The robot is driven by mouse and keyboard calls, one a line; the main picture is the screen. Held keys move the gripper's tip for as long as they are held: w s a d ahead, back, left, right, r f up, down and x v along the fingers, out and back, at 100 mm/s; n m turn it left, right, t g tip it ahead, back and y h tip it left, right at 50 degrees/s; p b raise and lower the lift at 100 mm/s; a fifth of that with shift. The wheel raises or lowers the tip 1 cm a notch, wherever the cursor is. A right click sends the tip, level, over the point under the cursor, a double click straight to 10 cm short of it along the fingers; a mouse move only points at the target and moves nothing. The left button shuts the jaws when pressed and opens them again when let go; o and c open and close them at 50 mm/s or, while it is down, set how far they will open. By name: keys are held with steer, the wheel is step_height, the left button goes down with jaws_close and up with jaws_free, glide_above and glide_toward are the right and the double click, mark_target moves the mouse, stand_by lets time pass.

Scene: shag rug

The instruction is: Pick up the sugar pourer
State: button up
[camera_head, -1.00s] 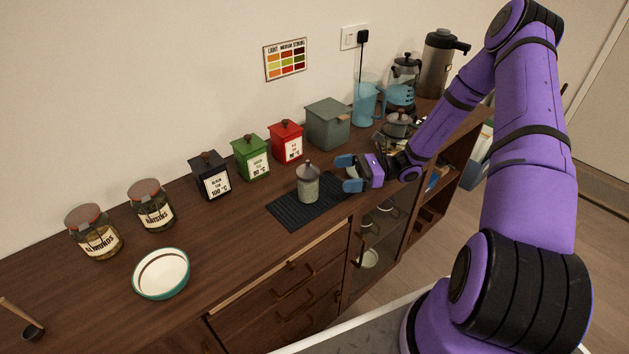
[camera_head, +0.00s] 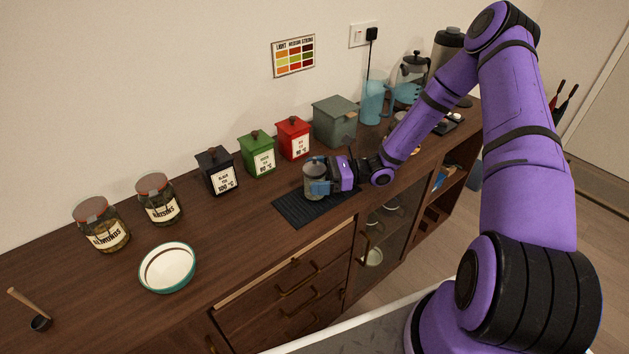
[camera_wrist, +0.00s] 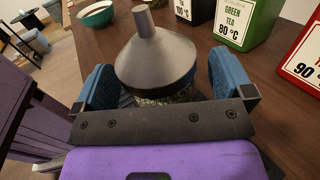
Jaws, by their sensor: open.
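The sugar pourer (camera_head: 313,169) is a small jar with a grey conical lid and a short spout. It stands upright on the black ribbed mat (camera_head: 293,210) on the wooden cabinet top. My gripper (camera_head: 318,186) is at the pourer from the right, with blue fingers on either side of it. In the wrist view the pourer's grey lid (camera_wrist: 155,62) sits between the two open blue fingers, with its spout up. The lid hides most of the jar body in that view. I cannot tell whether either finger touches it.
Black (camera_head: 217,172), green (camera_head: 257,155) and red (camera_head: 293,138) tea tins stand behind the pourer along the wall. A grey-green box (camera_head: 335,121) stands behind right. A white bowl with a teal outside (camera_head: 167,268) and two jars are at left. The counter between bowl and mat is clear.

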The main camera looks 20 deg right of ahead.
steer(key=shift+a, duration=0.2)
steer(key=c, duration=1.2)
steer(key=shift+r, duration=0.1)
steer(key=shift+c, duration=0.2)
